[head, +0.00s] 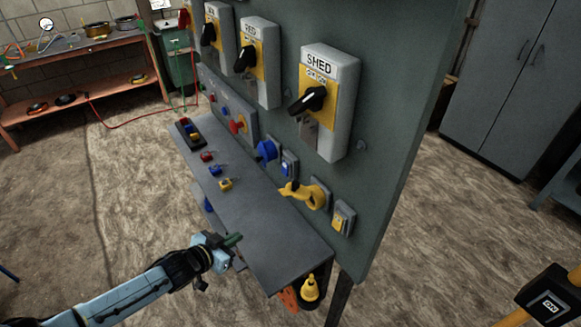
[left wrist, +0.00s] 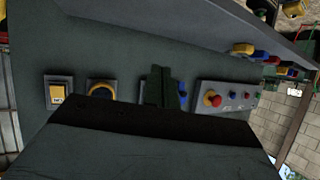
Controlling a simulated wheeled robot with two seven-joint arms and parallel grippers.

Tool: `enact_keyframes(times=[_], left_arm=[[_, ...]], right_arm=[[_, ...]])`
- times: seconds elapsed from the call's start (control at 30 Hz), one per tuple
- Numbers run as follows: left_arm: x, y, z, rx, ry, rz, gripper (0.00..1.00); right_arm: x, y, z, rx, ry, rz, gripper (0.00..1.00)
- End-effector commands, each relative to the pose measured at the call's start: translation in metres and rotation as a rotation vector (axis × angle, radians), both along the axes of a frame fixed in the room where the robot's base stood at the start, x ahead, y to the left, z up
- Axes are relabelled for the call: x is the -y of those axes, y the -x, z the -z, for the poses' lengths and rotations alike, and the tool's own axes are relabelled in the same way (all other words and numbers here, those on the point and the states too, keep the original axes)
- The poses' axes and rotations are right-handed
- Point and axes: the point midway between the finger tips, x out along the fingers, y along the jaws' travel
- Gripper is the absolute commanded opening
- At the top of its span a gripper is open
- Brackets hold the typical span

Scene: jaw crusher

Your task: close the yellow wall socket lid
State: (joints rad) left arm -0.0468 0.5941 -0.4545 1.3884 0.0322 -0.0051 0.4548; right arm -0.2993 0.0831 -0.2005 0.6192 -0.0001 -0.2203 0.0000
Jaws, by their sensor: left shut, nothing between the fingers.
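The yellow wall socket (head: 317,196) sits low on the grey-green panel, above the shelf. Its yellow lid (head: 291,188) stands out from the panel toward the left, so it looks open. In the left wrist view the yellow socket (left wrist: 100,88) shows as a yellow ring, partly hidden by my gripper body. My left gripper (head: 234,240) is shut and empty. It is in front of the shelf's near edge, lower left of the lid and apart from it. Its closed fingertips (left wrist: 160,86) show dark in the left wrist view. My right gripper is not in view.
The grey shelf (head: 262,228) juts out below the sockets, with small coloured plugs (head: 226,184) on it. A blue socket (head: 267,150) is left of the lid, a yellow switch (head: 343,217) right. The SHED switch box (head: 327,105) is above. A yellow-black device (head: 548,296) stands lower right.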

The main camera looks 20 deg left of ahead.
Motion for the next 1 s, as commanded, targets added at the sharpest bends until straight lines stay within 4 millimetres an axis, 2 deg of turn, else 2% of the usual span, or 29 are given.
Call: enact_keyframes(times=[0.03,0.1,0.2,0.3,0.4,0.57,1.0], left_arm=[[0.012,-0.016,-0.058,0.078,0.031,0.062,0.00],[0.031,-0.027,-0.115,0.156,0.087,0.141,0.00],[0.055,-0.027,-0.177,0.225,0.152,0.239,0.00],[0.072,-0.022,-0.215,0.261,0.198,0.307,0.00],[0.081,-0.018,-0.233,0.276,0.224,0.343,0.00],[0.090,-0.024,-0.238,0.282,0.234,0.353,0.00],[0.141,-0.090,-0.230,0.283,0.232,0.351,0.00]], right_arm=[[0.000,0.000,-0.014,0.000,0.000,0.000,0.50],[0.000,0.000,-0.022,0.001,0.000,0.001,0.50],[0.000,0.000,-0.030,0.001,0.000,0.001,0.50],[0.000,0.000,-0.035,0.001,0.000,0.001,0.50],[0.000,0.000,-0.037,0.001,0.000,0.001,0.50],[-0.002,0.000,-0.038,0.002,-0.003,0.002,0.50],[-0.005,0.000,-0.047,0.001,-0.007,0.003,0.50]])
